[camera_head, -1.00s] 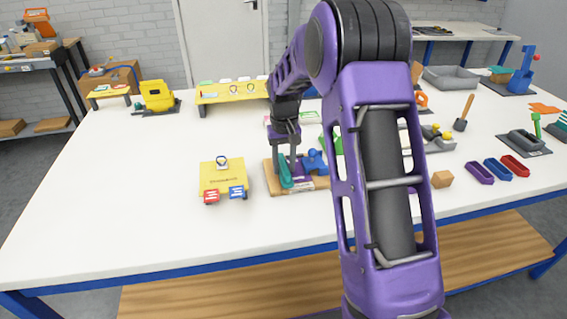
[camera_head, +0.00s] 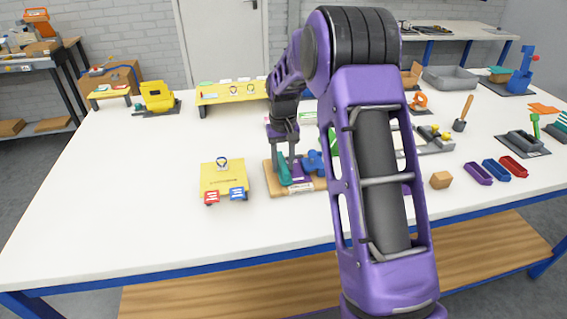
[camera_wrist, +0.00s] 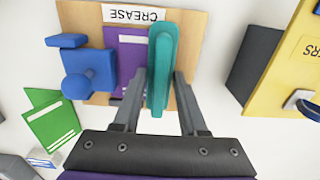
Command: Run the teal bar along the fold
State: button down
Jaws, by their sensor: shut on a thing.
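The teal bar (camera_head: 284,172) is upright-edged and long, over the wooden board labelled CREASE (camera_head: 273,189). In the wrist view the bar (camera_wrist: 162,60) lies between my gripper's two fingers (camera_wrist: 158,82), which are shut on it. A purple card (camera_wrist: 125,48) lies flat on the board beside the bar; the bar hides its edge there, so the fold line is not clear. A blue clamp-like piece with a round knob (camera_wrist: 88,78) sits at the card's other side. Whether the bar presses on the card, I cannot tell.
A yellow stand (camera_head: 222,178) with red and blue tags is left of the board. The table's front left is clear.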

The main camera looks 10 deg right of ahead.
jog(key=shift+w, duration=1)
jog(key=shift+r, duration=3.55)
jog(key=shift+s, duration=0.1)
